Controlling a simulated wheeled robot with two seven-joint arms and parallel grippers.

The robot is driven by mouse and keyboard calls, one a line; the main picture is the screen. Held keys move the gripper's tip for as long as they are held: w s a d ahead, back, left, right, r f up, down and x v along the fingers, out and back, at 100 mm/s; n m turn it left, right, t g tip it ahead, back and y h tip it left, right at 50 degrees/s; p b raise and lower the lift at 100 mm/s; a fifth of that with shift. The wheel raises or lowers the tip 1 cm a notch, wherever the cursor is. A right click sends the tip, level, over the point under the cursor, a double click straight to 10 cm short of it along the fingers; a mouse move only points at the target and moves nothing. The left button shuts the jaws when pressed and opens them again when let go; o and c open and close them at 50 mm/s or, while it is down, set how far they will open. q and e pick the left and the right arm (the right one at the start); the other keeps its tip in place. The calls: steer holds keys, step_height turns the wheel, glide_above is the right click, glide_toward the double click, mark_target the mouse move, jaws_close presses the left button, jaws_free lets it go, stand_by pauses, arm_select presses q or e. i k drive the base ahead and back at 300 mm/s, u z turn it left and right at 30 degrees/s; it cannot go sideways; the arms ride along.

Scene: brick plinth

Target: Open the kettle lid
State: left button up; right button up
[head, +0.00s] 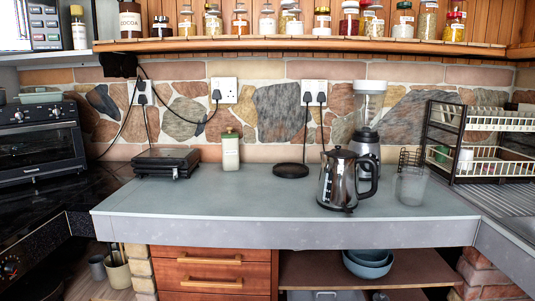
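A shiny dark metal kettle (340,182) stands upright on the grey counter, right of the middle in the head view. Its lid (337,152) is on top and looks shut. Its black handle (370,175) is on the right side and its spout points left. A round black base (291,170) with an upright cord lies on the counter to the left of the kettle, apart from it. Neither of my grippers shows in this view.
A blender (367,110) stands close behind the kettle, and a clear glass (411,186) to its right. A dish rack (485,140) is at the far right. The counter's (220,205) front left is clear.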

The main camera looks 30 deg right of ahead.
mark_target(338, 152)
steer(key=z, duration=0.1)
steer(key=k, duration=0.3)
steer(key=u, duration=0.65)
steer(key=i, duration=1.45)
steer(key=z, duration=1.1)
